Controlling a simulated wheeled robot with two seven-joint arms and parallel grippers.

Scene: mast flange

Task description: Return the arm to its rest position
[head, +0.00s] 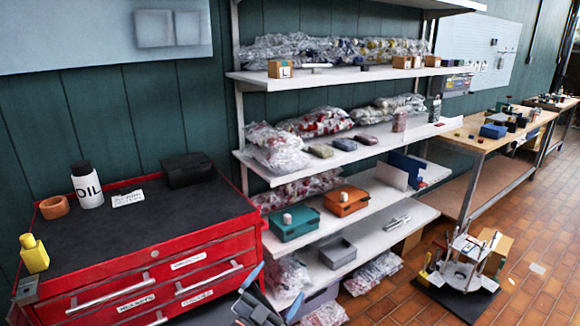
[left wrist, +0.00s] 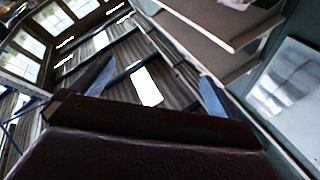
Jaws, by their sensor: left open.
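My left gripper (head: 274,291) is at the bottom edge of the head view, in front of the red tool chest's right end and the lower shelves. Its two blue fingertips stand apart and point up, with nothing between them. In the left wrist view the open fingers (left wrist: 156,86) stand against the ceiling and windows, and no object is between them. The rest of the left arm is mostly out of the picture. My right gripper is in neither view.
The red tool chest (head: 165,262) carries an oil bottle (head: 87,186), a yellow bottle (head: 33,254) and a black box (head: 188,170). White shelves (head: 345,146) hold bagged goods and bins. A wooden bench (head: 490,133) stands at right. A white-framed device (head: 462,265) sits on the tiled floor.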

